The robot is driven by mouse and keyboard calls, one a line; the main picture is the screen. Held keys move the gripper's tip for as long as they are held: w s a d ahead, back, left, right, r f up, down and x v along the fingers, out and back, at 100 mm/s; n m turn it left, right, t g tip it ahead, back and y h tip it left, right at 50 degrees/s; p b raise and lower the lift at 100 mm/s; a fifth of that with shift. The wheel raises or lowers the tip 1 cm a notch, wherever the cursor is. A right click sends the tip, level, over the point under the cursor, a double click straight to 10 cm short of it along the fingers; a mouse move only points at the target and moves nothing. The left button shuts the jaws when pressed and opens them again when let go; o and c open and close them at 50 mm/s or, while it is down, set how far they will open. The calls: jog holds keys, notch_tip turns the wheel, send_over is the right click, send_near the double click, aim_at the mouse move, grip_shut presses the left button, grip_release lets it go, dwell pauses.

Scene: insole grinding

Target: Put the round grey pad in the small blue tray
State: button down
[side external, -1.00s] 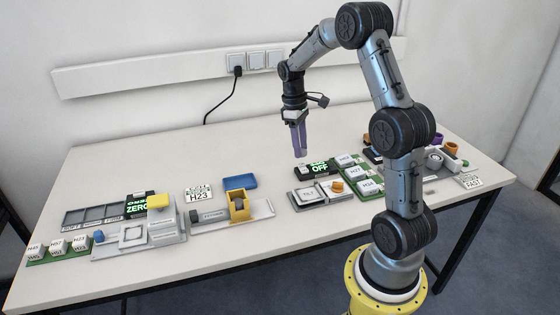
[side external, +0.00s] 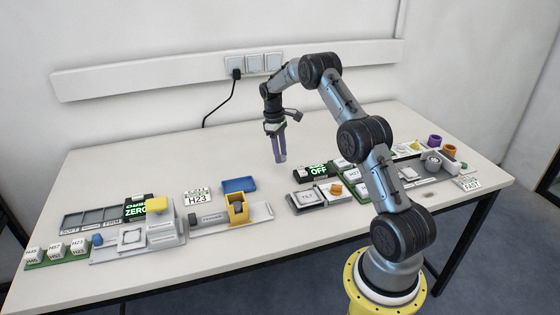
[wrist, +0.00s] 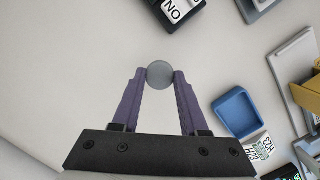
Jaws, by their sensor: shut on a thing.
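My gripper (wrist: 160,76) is shut on the round grey pad (wrist: 160,74), which sits between the tips of its two purple fingers in the wrist view. In the side view my gripper (side external: 280,160) points down over the table, and the pad cannot be made out there. The small blue tray (side external: 239,185) lies on the table behind the yellow holder, to the left of my gripper. It also shows in the wrist view (wrist: 237,112), to the right of the fingers, and looks empty.
A yellow holder (side external: 238,208) stands on a grey base just in front of the tray. A dark box reading OFF (side external: 317,170) is right of my gripper. The table behind the tray is clear.

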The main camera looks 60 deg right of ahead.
jog(key=shift+w+d+f, duration=0.1)
jog(key=shift+w+f, duration=0.05)
jog(key=shift+f, duration=1.6)
jog(key=shift+f, duration=0.15)
jog(key=shift+c, duration=2.2)
grip_release()
